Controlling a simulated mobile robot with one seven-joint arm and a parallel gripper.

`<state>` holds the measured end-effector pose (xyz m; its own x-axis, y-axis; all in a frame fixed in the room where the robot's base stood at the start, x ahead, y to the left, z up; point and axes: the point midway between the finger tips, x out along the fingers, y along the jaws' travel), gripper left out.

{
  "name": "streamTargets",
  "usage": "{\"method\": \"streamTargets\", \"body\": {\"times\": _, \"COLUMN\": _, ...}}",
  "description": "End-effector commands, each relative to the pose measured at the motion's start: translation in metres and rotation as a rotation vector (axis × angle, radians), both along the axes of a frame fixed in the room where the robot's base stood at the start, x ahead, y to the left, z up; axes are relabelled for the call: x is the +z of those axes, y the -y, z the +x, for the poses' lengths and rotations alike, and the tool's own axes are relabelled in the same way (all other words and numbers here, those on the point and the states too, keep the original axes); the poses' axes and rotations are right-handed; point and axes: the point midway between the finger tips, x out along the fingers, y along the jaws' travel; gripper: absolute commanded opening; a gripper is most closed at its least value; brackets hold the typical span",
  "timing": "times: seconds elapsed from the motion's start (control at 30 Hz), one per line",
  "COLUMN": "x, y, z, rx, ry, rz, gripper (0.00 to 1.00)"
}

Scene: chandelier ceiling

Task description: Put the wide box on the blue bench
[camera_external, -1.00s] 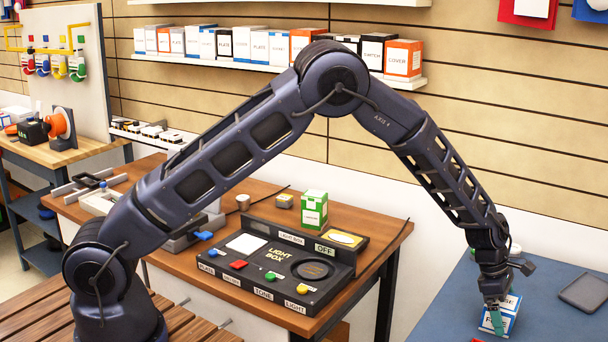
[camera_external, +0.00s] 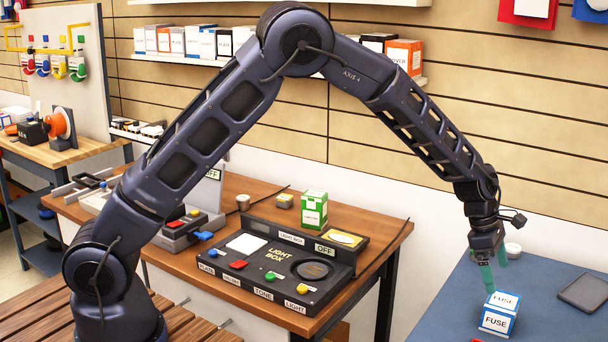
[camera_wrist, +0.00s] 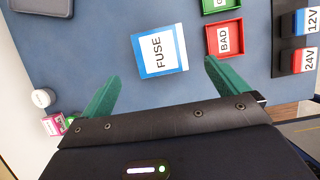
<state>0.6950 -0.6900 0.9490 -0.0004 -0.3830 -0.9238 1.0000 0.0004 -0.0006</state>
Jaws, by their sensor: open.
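A white box with blue edges, labelled FUSE (camera_external: 498,314), stands on the blue bench (camera_external: 440,318) at the right. It looks wide and is the likely wide box. In the wrist view the box (camera_wrist: 160,52) lies just beyond my fingertips, between their lines, with its label facing up. My gripper (camera_external: 495,271) is open and empty above the box, its green fingers pointing down. The fingers (camera_wrist: 162,75) stand well apart in the wrist view, with nothing between them.
A dark tray (camera_external: 583,292) lies right of the box. The wrist view shows a red BAD tray (camera_wrist: 225,38), a green tray (camera_wrist: 221,5) and 12V and 24V blocks (camera_wrist: 304,60) beside it. A wooden table holds a light box (camera_external: 280,262).

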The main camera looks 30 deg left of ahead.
Motion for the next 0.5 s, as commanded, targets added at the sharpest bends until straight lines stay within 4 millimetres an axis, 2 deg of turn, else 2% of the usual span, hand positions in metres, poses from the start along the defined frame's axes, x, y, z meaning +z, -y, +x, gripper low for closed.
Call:
{"method": "streamTargets", "body": {"times": 0.33, "x": 0.016, "y": -0.010, "z": 0.002, "rx": -0.010, "ry": 0.008, "rz": -0.001, "gripper": 0.99}}
{"method": "streamTargets", "body": {"times": 0.43, "x": 0.035, "y": -0.029, "z": 0.008, "rx": -0.040, "ry": 0.033, "rz": -0.004, "gripper": 0.99}}
{"method": "streamTargets", "body": {"times": 0.5, "x": 0.055, "y": -0.050, "z": 0.012, "rx": -0.077, "ry": 0.060, "rz": -0.004, "gripper": 0.99}}
